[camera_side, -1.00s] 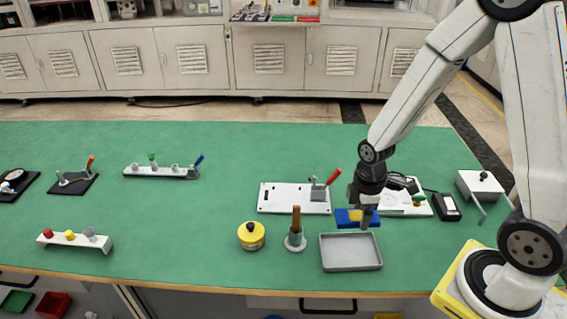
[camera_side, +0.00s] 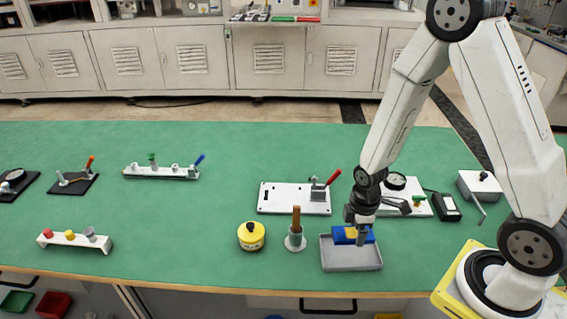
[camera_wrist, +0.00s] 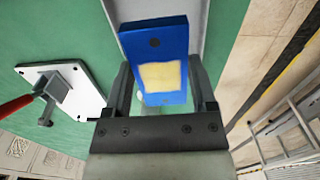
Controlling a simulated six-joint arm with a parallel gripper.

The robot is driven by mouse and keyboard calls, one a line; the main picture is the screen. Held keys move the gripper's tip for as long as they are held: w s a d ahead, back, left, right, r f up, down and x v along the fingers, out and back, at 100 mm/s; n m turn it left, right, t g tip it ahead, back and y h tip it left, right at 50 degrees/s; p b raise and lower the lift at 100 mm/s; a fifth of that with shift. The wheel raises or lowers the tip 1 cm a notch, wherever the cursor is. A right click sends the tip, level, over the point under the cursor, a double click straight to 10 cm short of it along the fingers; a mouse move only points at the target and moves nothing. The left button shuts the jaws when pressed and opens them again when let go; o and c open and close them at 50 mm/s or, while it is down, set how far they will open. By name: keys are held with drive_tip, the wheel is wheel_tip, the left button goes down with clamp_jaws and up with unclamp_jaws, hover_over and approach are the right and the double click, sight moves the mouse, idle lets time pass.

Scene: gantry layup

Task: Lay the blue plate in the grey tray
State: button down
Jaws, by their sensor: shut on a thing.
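The blue plate (camera_side: 341,236) has a yellow patch on its face. My gripper (camera_side: 361,238) is shut on it. In the side view the plate is over the back part of the grey tray (camera_side: 350,262); I cannot tell whether it touches the tray floor. In the wrist view the blue plate (camera_wrist: 155,40) is between the two fingers of my gripper (camera_wrist: 162,90), with its yellow patch facing the camera. A strip of the grey tray (camera_wrist: 205,30) shows behind it.
A white plate with a red-handled clamp (camera_side: 290,197) lies behind the tray. A wooden-handled tool in a round holder (camera_side: 296,240) and a yellow pot (camera_side: 251,236) stand to the left. A white panel with a gauge (camera_side: 400,198) lies behind right.

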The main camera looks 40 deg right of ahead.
sight(352, 253)
drive_tip(key=shift+f, duration=1.35)
drive_tip(key=shift+f, duration=1.75)
drive_tip(key=shift+f, duration=0.2)
unclamp_jaws()
drive_tip(key=shift+r, duration=0.2)
drive_tip(key=shift+r, duration=6)
